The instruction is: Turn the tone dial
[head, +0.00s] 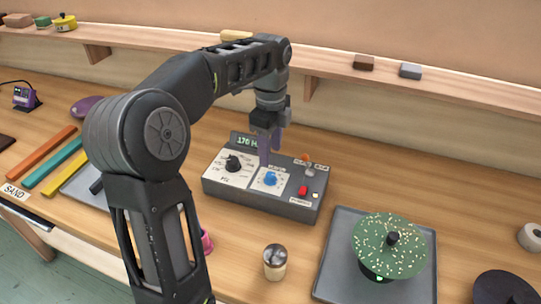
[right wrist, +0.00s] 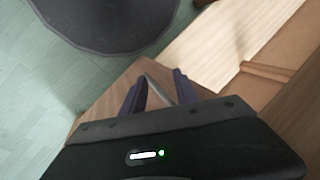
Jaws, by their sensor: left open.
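A grey control box (head: 222,191) with a lit display (head: 246,142) reading about 170 stands on the bench. It carries a black dial (head: 232,163) on a white panel and a blue dial (head: 270,179) on a blue-and-white panel. Their labels are too small to read, so I cannot tell which is the tone dial. My left gripper (head: 267,150) points down over the box, its purple fingers beside and behind the blue dial; contact is unclear. It is open. My right gripper (right wrist: 158,92) shows spread purple fingers, with a grey pointed thing visible between them.
A red switch (head: 303,190) and small orange knob (head: 306,158) are on the box's right. A grey tray (head: 332,262) with a speckled green disc (head: 375,240) stands to the right. A metal-topped shaker (head: 275,262) stands in front. A shelf (head: 330,88) runs behind.

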